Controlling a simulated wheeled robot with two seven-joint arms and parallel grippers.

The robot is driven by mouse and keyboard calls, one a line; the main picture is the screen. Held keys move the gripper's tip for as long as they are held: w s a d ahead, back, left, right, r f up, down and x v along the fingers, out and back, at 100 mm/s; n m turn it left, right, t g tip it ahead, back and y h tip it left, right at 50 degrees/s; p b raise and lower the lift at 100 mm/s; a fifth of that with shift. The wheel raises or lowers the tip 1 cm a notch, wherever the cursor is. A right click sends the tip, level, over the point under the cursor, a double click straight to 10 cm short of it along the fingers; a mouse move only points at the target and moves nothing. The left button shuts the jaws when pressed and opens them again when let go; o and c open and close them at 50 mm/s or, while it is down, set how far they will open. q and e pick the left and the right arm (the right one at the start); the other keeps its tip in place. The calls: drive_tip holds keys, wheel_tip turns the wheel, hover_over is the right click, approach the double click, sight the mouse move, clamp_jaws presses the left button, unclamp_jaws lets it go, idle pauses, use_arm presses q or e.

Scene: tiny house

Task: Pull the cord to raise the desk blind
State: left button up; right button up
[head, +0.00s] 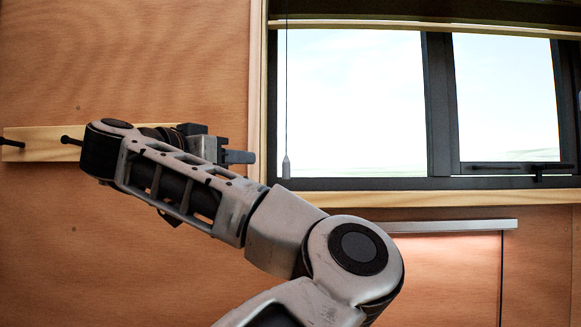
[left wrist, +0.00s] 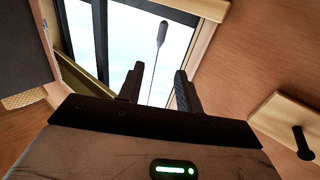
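The blind (head: 430,12) is bunched at the top of the window. Its thin cord (head: 286,80) hangs down the left part of the window and ends in a small grey weight (head: 286,167). My left gripper (head: 245,157) is just left of the weight, apart from it in the picture. In the left wrist view the cord's weight (left wrist: 162,32) shows beyond the two fingers of my left gripper (left wrist: 158,82). The fingers are spread with nothing between them. My right gripper is in neither view.
A wooden peg rail (head: 30,143) with dark pegs is on the wall at left, behind my left arm; a peg (left wrist: 302,142) also shows in the left wrist view. The wooden window sill (head: 470,198) runs below the window. A metal-edged panel (head: 450,226) is below that.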

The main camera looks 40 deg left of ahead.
sight(283, 163)
use_arm(q)
drive_tip(key=w+p, duration=0.2)
drive_tip(key=w, duration=0.2)
drive_tip(key=w+a+p, duration=0.1)
drive_tip(key=w+p, duration=0.1)
drive_tip(key=w, duration=0.3)
drive_tip(key=w+p, duration=0.2)
drive_tip(key=w, duration=0.3)
drive_tip(key=shift+w+a, duration=0.2)
drive_tip(key=shift+a, duration=0.1)
drive_tip(key=shift+w+a, duration=0.1)
drive_tip(key=shift+w, duration=0.55)
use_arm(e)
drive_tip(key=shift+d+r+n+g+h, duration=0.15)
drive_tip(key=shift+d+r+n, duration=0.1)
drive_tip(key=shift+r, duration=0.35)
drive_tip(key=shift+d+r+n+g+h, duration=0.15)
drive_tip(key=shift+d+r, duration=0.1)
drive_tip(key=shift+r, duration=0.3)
use_arm(q)
drive_tip(key=shift+f, duration=0.1)
clamp_jaws()
